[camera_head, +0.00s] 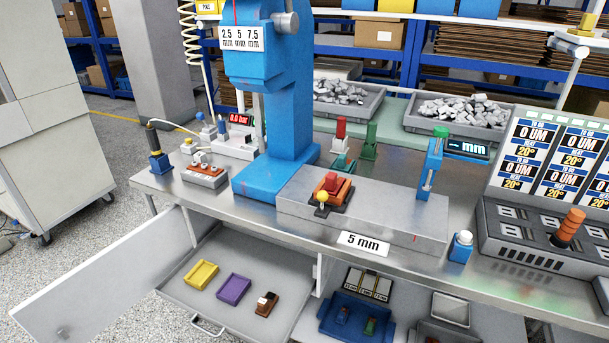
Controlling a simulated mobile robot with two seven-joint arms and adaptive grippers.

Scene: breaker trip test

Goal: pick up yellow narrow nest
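A small yellow rectangular tray-like piece (201,275), which looks like the yellow narrow nest, lies flat in the open drawer (190,298) below the bench. It is the leftmost of three pieces there. A purple piece of similar shape (234,289) lies just to its right, apart from it. A brown piece with a dark and white top (266,304) lies further right. Nothing covers the yellow piece. Neither of my grippers shows in the head view.
An open cabinet door (95,285) stands left of the drawer. The bench top (470,283) overhangs behind it, with a blue press (290,100) and a grey block labelled 5 mm (290,205). A blue tray (355,320) sits on a lower shelf to the right.

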